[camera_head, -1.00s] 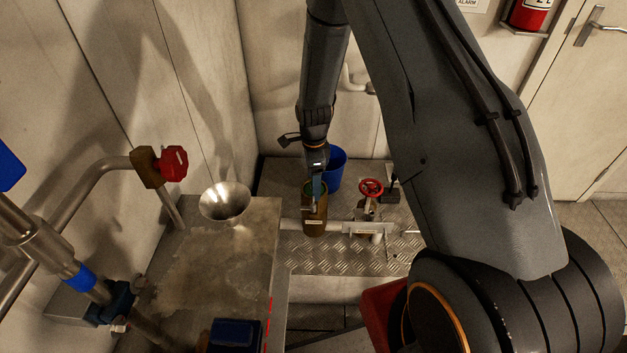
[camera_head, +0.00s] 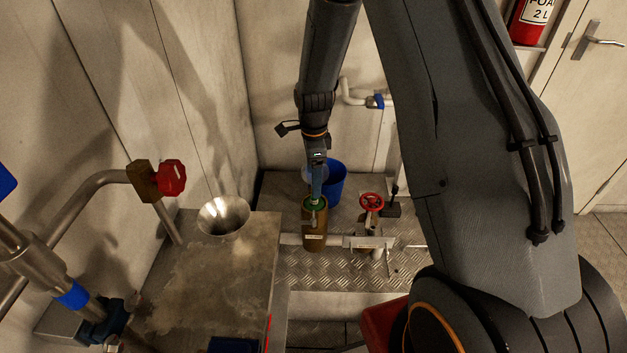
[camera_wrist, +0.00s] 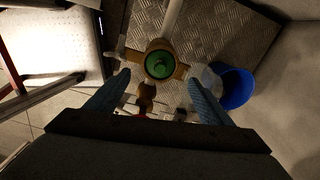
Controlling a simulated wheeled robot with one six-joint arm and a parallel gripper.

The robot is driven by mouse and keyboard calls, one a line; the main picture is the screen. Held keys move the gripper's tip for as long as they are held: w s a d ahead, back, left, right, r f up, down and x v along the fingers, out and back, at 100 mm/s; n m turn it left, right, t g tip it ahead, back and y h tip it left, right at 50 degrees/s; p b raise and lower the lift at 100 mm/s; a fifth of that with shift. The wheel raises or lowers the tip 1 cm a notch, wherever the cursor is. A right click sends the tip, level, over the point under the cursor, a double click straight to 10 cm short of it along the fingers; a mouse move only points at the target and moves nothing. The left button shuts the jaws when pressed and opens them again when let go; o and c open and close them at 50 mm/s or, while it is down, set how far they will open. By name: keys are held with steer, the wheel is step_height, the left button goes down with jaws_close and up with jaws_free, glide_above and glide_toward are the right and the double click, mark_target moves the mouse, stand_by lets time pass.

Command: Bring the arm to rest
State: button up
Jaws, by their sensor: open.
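My gripper (camera_head: 317,188) hangs at the end of my arm, pointing down above a brass cylinder (camera_head: 314,232) with a green top. In the wrist view, my gripper's two blue fingers (camera_wrist: 158,84) stand wide apart with nothing between them. The green top (camera_wrist: 160,64) lies just beyond the fingertips in that view, apart from them. The cylinder stands upright on the metal tread plate. My arm's upper links fill the right middle of the head view.
A blue bucket (camera_head: 335,181) stands close behind the gripper. A red handwheel valve (camera_head: 371,203) is right of the cylinder. A steel funnel (camera_head: 224,216) sits on the metal tank top (camera_head: 200,270) at left. A red valve knob (camera_head: 170,177) is on the left pipe.

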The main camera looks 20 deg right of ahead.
stand_by(0.3)
steer(key=s+r+n, duration=0.8)
steer(key=s+n, duration=0.1)
steer(key=s, duration=0.3)
steer(key=s+r+n, duration=0.8)
steer(key=s+n, duration=0.2)
steer(key=s, duration=0.3)
steer(key=shift+r+n, duration=0.3)
steer(key=shift+s, duration=0.1)
